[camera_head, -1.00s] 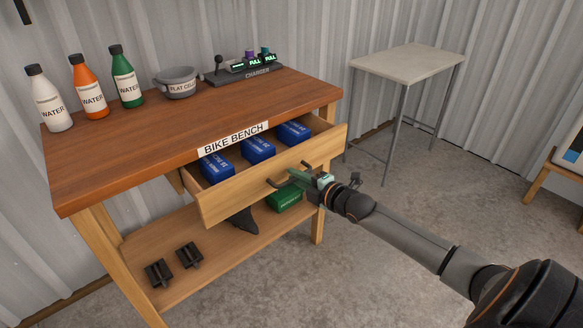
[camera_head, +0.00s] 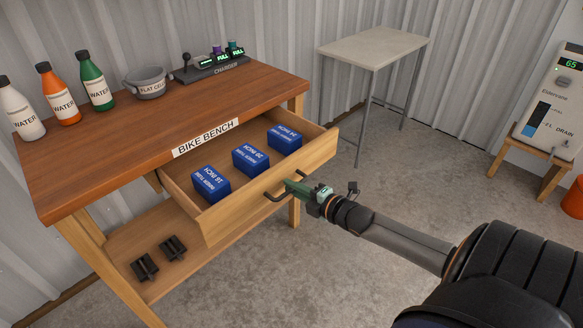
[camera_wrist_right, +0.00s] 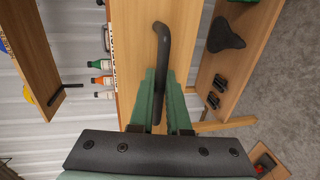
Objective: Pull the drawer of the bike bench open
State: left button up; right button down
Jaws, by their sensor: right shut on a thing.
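The bike bench (camera_head: 150,130) has a brown top and a light wooden drawer (camera_head: 240,210). The drawer stands well out from under the top, with several blue boxes (camera_head: 250,158) in it. My right gripper (camera_head: 292,188) is at the dark handle (camera_head: 275,197) on the drawer front. In the right wrist view, its green fingers (camera_wrist_right: 160,95) are shut on the dark handle bar (camera_wrist_right: 161,50). My left gripper is not in view.
Three bottles (camera_head: 58,93), a grey bowl (camera_head: 145,83) and a charger (camera_head: 212,68) stand on the bench top. Black pedals (camera_head: 160,256) lie on the lower shelf. A small table (camera_head: 375,47) stands behind. The floor right of the drawer is clear.

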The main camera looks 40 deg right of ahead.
jog(key=c, duration=0.9)
grip_release()
pick_arm(q)
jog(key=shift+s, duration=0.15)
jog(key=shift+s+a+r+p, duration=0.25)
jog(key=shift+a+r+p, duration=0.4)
jog(key=shift+p, duration=0.6)
pick_arm(e)
jog(key=v, duration=1.2)
jog(key=shift+s, duration=0.25)
jog(key=shift+r, duration=0.1)
